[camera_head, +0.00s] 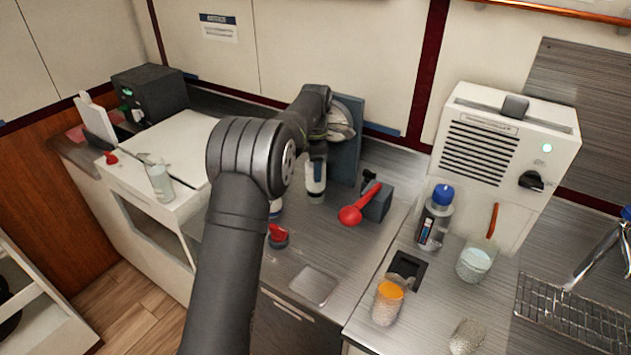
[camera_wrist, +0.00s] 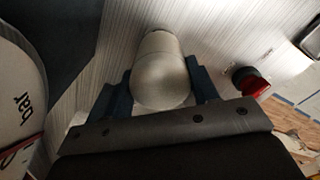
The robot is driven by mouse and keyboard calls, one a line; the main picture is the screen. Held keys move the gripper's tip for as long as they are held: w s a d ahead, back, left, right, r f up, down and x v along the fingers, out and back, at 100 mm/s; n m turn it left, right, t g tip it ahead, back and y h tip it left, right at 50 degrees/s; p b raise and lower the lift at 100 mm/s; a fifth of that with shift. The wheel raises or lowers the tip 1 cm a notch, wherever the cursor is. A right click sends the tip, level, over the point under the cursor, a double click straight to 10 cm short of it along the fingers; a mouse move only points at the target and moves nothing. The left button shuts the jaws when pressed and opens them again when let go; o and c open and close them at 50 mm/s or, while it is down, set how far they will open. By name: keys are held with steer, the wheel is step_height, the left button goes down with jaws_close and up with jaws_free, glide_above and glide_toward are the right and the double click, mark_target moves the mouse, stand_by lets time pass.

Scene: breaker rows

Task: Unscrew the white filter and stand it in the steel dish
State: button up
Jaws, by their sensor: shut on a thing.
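The white filter (camera_head: 316,184) is upright below the gauge fitting on the dark panel, with a dark band across it. In the wrist view it is a pale cylinder (camera_wrist: 160,50) between my blue fingers. My gripper (camera_wrist: 163,84) is shut on it. In the head view my arm hides most of the gripper. I cannot tell whether the filter is still joined to its fitting. A shallow square metal dish (camera_head: 317,284) lies at the counter's front edge, apart from the filter.
A red knob (camera_head: 278,237) stands between filter and dish. A red-handled lever (camera_head: 352,214) is right of the filter. A pressure gauge (camera_wrist: 18,105) is close at left in the wrist view.

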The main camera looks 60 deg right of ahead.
steer(key=shift+r, duration=1.2)
steer(key=shift+s+a+r, duration=0.2)
steer(key=shift+s+a, duration=0.05)
steer(key=shift+s, duration=0.05)
steer(key=s+a+r+m, duration=0.2)
steer(key=s+a, duration=0.6)
steer(key=a, duration=0.5)
steer(key=s+a+r+m, duration=0.1)
steer(key=s+a, duration=0.8)
steer(key=a, duration=0.4)
steer(key=s+a+r, duration=0.2)
steer(key=s+a, duration=0.1)
steer(key=s, duration=0.6)
steer(key=shift+w+d+f, duration=0.5)
steer(key=shift+w+f, duration=1.25)
steer(key=shift+w+d+f, duration=0.5)
steer(key=shift+w+f, duration=1.3)
steer(key=shift+w+d+f, duration=0.5)
steer(key=shift+w+f, duration=1.25)
steer(key=shift+f, duration=0.1)
